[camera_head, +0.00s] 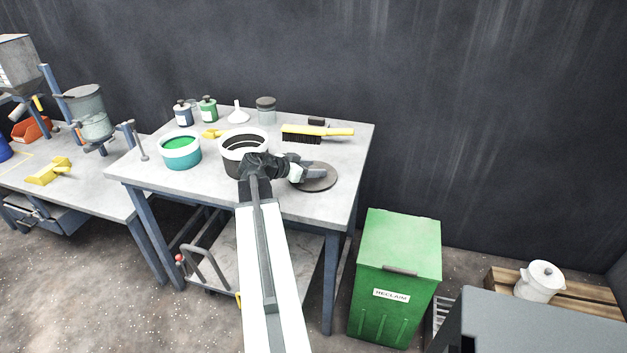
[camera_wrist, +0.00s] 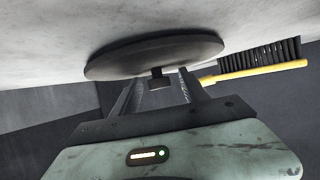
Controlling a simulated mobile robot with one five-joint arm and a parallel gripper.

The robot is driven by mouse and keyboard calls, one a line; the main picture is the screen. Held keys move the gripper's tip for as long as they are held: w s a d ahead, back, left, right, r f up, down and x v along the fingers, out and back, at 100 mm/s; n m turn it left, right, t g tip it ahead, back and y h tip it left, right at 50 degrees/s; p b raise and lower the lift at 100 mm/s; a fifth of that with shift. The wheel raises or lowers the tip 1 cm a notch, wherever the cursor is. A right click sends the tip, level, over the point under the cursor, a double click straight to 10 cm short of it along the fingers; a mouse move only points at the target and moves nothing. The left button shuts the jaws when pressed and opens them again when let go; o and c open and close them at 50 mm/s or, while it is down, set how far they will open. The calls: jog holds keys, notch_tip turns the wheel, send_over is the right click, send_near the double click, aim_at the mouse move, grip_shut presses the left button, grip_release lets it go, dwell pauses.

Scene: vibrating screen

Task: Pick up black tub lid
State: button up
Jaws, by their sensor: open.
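The black tub lid (camera_head: 322,186) is a flat dark disc lying near the front right edge of the grey worktable (camera_head: 270,196). In the wrist view the lid (camera_wrist: 150,52) is seen edge-on, with a small dark knob (camera_wrist: 155,80) at its middle. My gripper (camera_head: 310,174) is over the lid in the head view and hides part of it. In the wrist view my gripper (camera_wrist: 158,84) is open, with its two fingers apart and the knob showing between their tips. I cannot tell whether the fingers touch the lid.
A yellow brush (camera_head: 330,131) lies behind the lid. Bottles and a funnel (camera_head: 238,115) stand at the back. A green bin (camera_head: 400,250) stands right.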

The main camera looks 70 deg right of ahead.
aim_at(313, 167)
grip_shut()
jog(key=shift+r, duration=0.1)
notch_tip(313, 167, up, 10)
jog(key=p, duration=1)
